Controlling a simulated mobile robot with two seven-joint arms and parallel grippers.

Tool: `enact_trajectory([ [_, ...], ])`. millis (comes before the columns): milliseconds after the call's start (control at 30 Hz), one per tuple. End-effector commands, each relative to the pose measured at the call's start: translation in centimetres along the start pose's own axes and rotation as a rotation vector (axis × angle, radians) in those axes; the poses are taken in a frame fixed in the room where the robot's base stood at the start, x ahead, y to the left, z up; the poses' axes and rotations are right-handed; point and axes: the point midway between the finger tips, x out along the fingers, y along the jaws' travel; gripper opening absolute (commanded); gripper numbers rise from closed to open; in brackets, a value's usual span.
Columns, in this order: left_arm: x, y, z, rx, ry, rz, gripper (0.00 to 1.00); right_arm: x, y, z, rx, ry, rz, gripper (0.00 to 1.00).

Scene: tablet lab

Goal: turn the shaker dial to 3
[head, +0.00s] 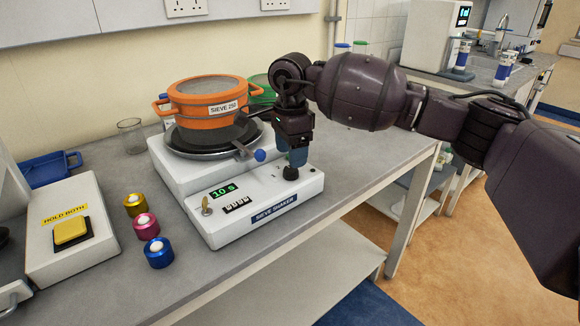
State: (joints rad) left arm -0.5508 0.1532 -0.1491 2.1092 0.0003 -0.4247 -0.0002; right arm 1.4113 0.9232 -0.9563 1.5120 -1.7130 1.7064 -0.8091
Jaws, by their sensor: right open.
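The white sieve shaker (208,226) stands on the bench, with a green display reading "10 s" and a front label "SIEVE SHAKER". A small black dial (291,173) sits on the right part of its top panel. Its number marks and pointer are too small to read. My right gripper (298,158) is open and points down just above the dial. Its fingers partly cover that area, and I cannot tell whether they touch or surround the dial. My left gripper is not in view.
An orange sieve (208,107) labelled "SIEVE 250" sits on the shaker's dark plate. A blue ball-ended lever (260,155) is left of my gripper. Left of the shaker are yellow, pink and blue pots, a yellow-button box (72,232) and a glass beaker (131,136).

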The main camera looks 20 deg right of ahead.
Motion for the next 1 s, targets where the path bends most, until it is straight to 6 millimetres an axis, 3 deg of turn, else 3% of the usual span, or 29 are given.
enact_trajectory([
  [100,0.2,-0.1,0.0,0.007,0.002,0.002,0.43,2.1,0.0,0.0,0.000,0.000,0.003,0.62],
  [300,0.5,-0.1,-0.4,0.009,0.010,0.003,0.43,3.9,0.0,0.0,0.000,-0.001,0.001,0.62],
  [700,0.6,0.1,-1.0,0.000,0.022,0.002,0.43,4.3,0.0,0.0,0.000,-0.001,-0.002,0.62],
  [1000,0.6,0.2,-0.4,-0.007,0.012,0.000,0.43,4.3,0.0,0.0,0.000,-0.001,-0.001,0.16],
])
